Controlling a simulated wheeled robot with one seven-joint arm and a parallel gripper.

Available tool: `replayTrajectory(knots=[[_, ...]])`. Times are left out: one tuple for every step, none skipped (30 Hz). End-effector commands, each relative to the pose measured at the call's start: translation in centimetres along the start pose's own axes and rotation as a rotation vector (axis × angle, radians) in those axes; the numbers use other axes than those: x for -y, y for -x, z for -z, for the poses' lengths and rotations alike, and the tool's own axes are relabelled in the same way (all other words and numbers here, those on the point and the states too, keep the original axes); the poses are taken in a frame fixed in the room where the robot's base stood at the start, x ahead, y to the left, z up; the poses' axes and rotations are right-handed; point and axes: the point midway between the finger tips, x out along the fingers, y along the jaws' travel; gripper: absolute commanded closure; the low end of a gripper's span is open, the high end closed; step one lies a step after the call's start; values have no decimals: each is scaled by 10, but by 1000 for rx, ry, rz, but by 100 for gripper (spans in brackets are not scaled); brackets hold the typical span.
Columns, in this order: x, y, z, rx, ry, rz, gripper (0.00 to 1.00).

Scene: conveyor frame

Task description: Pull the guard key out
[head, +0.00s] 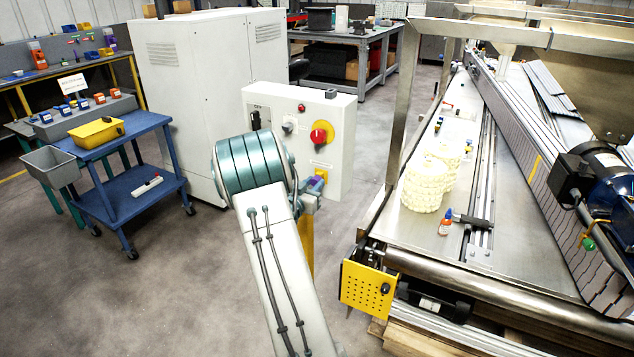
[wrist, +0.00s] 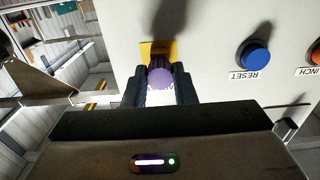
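The guard key shows as a purple round head (wrist: 160,77) in the wrist view, in front of a yellow plate (wrist: 158,48) on the pale control box. My gripper (wrist: 160,88) has one dark finger on each side of the purple head, and the head fills the gap between them. The fingers look shut on it. In the head view the purple part (head: 319,179) is at the lower right of the control box front (head: 333,135), beside my gripper. Part of the key and its socket are hidden by the fingers and plate, so how deep it sits cannot be told.
A blue RESET button (wrist: 254,56) and an orange-red button (wrist: 315,55) are right of the fingers in the wrist view. A red knob on yellow (head: 320,134) is above the key. The conveyor frame (head: 398,100) stands close on the right.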

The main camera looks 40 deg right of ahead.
Motion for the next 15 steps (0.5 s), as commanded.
replayTrajectory(knots=[[0,0,0,0,0,0,100],[0,0,0,0,0,0,100],[0,0,0,0,0,0,100],[0,0,0,0,0,0,100],[0,0,0,0,0,0,100],[0,0,0,0,0,0,100],[0,0,0,0,0,0,100],[0,0,0,0,0,0,100],[0,1,0,0,0,0,100],[0,1,0,0,0,0,100],[0,2,0,0,0,0,100],[0,3,0,0,0,0,100],[0,3,0,0,-1,0,100],[0,4,0,0,-1,0,100],[0,5,0,0,-1,0,100]])
